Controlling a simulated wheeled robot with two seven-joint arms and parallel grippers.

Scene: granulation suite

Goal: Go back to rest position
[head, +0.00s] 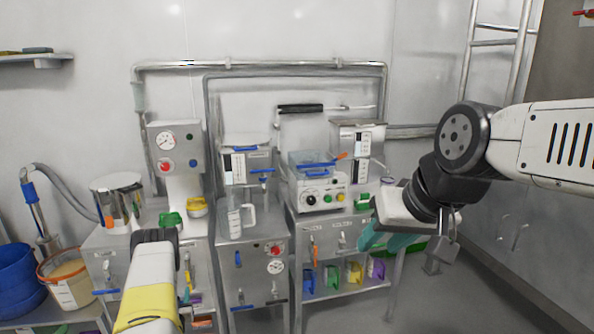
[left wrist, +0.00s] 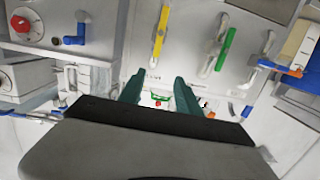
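My left arm (head: 150,285) comes up from the bottom left in the head view, in front of the left bench; its gripper is mostly hidden there. In the left wrist view, my left gripper (left wrist: 159,88) shows two teal fingers well apart with nothing held between them. It faces a grey panel with yellow and green handles. My right gripper (head: 385,240) hangs from the arm at the right in the head view, its teal fingers pointing down and left, apart and empty. It is in front of the right end of the middle bench.
Coloured bins (head: 354,272) sit under the bench. Floor at lower right is clear.

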